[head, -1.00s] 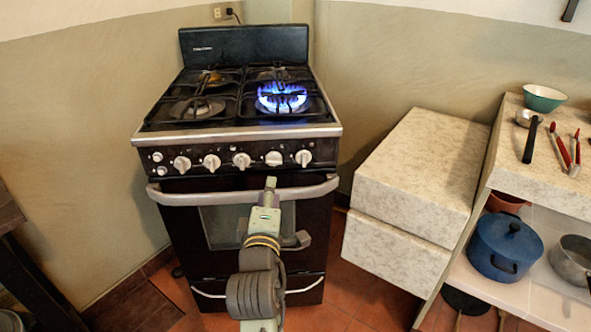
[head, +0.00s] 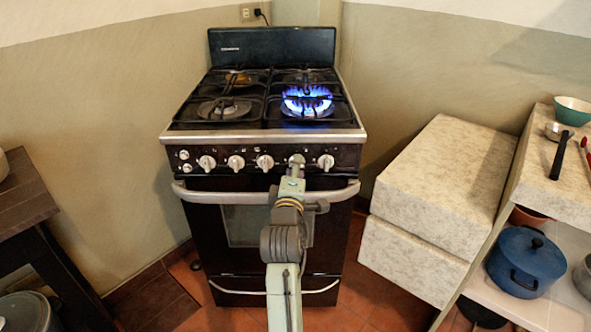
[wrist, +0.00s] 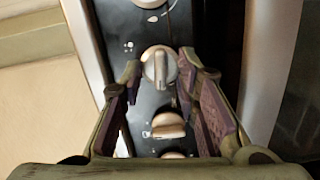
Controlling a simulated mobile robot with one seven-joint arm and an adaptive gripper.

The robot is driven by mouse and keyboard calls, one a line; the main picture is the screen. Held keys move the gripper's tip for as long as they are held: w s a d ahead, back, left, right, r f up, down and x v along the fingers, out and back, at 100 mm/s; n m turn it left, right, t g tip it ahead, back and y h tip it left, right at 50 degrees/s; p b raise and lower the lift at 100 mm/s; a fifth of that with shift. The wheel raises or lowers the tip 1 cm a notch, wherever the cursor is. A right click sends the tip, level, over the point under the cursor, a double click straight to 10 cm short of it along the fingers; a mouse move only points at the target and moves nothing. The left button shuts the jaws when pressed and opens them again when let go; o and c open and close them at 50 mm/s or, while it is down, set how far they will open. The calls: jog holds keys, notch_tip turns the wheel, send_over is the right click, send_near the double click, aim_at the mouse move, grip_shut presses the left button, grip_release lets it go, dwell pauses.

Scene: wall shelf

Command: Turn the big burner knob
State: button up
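The stove (head: 262,205) has a row of white knobs on its dark front panel. My gripper (head: 296,162) is at the panel in the head view, in front of the fourth large knob from the left, which it mostly hides. In the wrist view my gripper (wrist: 163,75) is open, with one finger on each side of a white knob (wrist: 157,66). Contact with the knob cannot be told. Another knob (wrist: 168,125) lies lower between the fingers. The front right burner (head: 307,102) is lit with a blue flame. Which knob is the big burner's is not clear.
The oven handle (head: 230,197) runs just below the knobs. Pale stone-like blocks (head: 440,185) stand right of the stove, beside a shelf with a blue pot (head: 525,262). A dark wooden table (head: 25,205) stands at the left. Tiled floor shows on both sides.

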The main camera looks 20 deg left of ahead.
jog(key=shift+c, duration=0.5)
grip_shut()
jog(key=shift+d+r+m+g+y+p, duration=0.1)
jog(key=shift+m+g+y+p, duration=0.4)
jog(key=shift+m, duration=2)
jog(key=shift+d+m+g+y+p, duration=0.1)
jog(key=shift+m+p, duration=0.65)
jog(key=shift+m, duration=1.75)
jog(key=shift+r+m+g+y+p, duration=0.2)
jog(key=shift+m+p, duration=0.45)
jog(key=shift+m, duration=1.85)
jog(key=shift+f, duration=0.15)
